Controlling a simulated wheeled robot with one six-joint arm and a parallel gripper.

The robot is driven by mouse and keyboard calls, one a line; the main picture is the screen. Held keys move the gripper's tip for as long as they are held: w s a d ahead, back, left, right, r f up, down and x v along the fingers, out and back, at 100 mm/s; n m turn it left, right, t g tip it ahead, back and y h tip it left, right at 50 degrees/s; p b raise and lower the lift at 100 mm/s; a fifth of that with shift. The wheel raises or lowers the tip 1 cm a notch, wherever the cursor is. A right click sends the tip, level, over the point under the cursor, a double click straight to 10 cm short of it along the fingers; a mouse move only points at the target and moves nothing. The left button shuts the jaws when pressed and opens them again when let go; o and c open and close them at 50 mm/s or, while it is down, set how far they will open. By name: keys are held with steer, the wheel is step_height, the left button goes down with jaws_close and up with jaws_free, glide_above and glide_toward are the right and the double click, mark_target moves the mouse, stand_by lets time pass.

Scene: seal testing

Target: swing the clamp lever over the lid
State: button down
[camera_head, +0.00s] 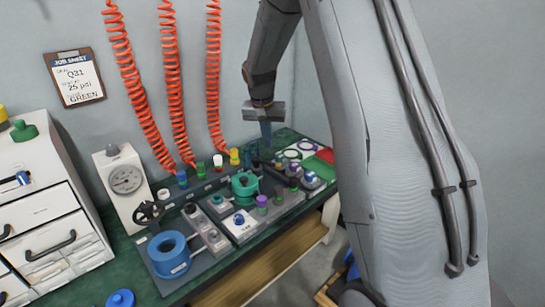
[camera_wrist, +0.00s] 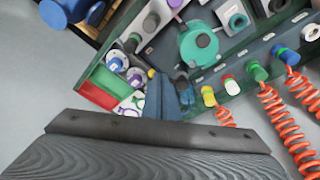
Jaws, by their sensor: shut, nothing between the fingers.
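My gripper (camera_head: 266,140) is shut and empty, with its bluish fingers pointing down over the far right part of the bench. In the wrist view my gripper (camera_wrist: 168,98) reaches in beside the fixture row. A teal round part with a dark knob on top (camera_head: 244,183) sits mid-bench, left of my gripper; it also shows in the wrist view (camera_wrist: 192,50). A large blue ring-shaped part (camera_head: 168,250) stands at the near left of the bench, with grey rods beside it. I cannot tell for sure which part is the clamp lever or the lid.
Orange coiled hoses (camera_head: 172,80) hang behind the bench onto coloured fittings. A gauge box (camera_head: 125,185) and black handwheel (camera_head: 148,212) stand at the left. Small knobs and purple-topped parts (camera_head: 262,203) crowd the front. A red and green tray (camera_head: 322,160) lies far right.

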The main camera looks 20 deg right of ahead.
steer(key=w+d+f+m+h, duration=0.1)
steer(key=w+d, duration=0.4)
steer(key=w, duration=0.5)
steer(key=shift+d+f+m+t, duration=0.35)
steer(key=shift+f+m, duration=0.25)
steer(key=shift+m, duration=0.2)
step_height(320, 180, down, 11)
steer(key=p, duration=0.3)
steer(key=shift+f, duration=0.2)
steer(key=shift+s+d, duration=0.1)
steer(key=shift+s, duration=0.05)
